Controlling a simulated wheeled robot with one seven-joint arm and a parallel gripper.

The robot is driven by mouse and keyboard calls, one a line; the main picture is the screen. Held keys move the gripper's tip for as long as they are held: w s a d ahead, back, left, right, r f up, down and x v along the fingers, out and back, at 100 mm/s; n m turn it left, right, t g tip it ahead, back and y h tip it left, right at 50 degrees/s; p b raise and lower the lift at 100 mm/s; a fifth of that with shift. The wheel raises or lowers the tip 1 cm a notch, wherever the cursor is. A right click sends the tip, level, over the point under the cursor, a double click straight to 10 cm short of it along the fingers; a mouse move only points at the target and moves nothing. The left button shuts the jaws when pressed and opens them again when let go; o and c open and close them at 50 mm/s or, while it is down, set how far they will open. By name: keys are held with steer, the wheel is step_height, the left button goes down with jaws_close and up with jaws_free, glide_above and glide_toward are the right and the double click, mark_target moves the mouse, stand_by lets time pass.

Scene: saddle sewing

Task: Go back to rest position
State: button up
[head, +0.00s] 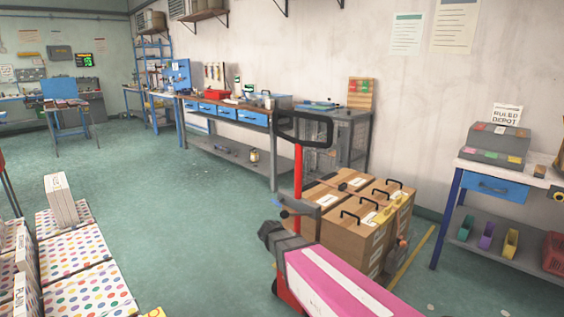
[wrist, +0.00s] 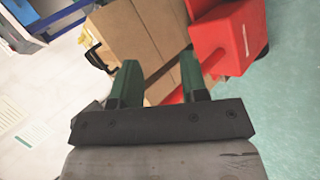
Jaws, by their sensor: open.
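My gripper (wrist: 160,66) shows in the wrist view with its two green fingers apart. Nothing is held between them. Beyond the fingers, brown boxes (wrist: 130,30) and a red part with a white label (wrist: 222,40) show, tilted in the picture. In the head view I cannot clearly make out my gripper. A pink and white elongated part with a dark grey end reaches in from the bottom; I cannot tell whether it is my arm.
Cardboard boxes with black handles (head: 345,232) stand by the wall, behind a red post with a black handle (head: 299,165). A bench with a blue drawer (head: 497,188) is at right. Dotted boxes (head: 80,262) are at left. Green floor (head: 190,225) between is clear.

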steer(key=s+d+f+m+g+y, duration=0.2)
steer(key=s+d+y, duration=0.6)
steer(key=s+d, duration=0.4)
steer(key=shift+f+m+g+y, duration=0.15)
steer(key=shift+m+g+y, duration=0.15)
steer(key=shift+m+g, duration=0.5)
steer(key=shift+s+d, duration=0.1)
